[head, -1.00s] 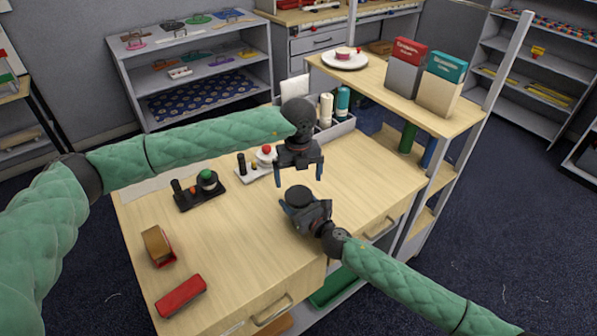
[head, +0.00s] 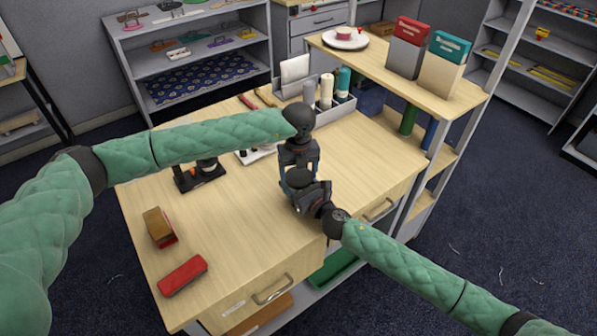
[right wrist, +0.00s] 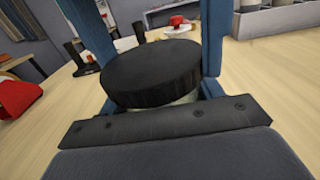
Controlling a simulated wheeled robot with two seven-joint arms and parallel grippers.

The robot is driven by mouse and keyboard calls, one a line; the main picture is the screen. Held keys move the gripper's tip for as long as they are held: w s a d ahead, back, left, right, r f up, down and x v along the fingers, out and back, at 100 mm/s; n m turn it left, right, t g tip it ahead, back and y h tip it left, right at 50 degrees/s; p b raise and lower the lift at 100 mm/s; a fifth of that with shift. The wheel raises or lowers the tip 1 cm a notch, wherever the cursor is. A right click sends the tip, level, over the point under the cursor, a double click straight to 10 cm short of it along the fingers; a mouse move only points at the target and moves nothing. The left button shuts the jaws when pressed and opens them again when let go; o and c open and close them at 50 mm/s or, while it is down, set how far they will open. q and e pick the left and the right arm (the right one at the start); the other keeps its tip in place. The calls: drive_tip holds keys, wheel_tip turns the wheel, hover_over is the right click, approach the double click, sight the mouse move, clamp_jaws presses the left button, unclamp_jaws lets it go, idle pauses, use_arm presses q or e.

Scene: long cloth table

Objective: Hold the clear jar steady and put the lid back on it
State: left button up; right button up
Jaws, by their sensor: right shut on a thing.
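A round black lid (right wrist: 152,72) sits on top of a pale jar (right wrist: 188,98), of which only a sliver shows under the lid in the right wrist view. The lid also shows in the head view (head: 299,178). My right gripper (head: 300,190) is shut on the jar from the front right, above the table. My left gripper (head: 300,168) points down from above, its blue fingers spread on either side of the lid. I cannot tell whether they touch it.
The wooden table (head: 240,230) is clear in front. A red block (head: 182,276) and a brown and red block (head: 160,228) lie at the left. A grey caddy with bottles (head: 335,108) stands behind, and a raised shelf (head: 385,68) at the right back.

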use_arm(q)
drive_tip(key=shift+c, duration=0.9)
drive_tip(key=shift+a+m, duration=0.1)
drive_tip(key=shift+m, duration=1.6)
drive_tip(key=o, duration=1.1)
drive_tip(key=shift+c, duration=0.2)
drive_tip(key=shift+r, duration=0.15)
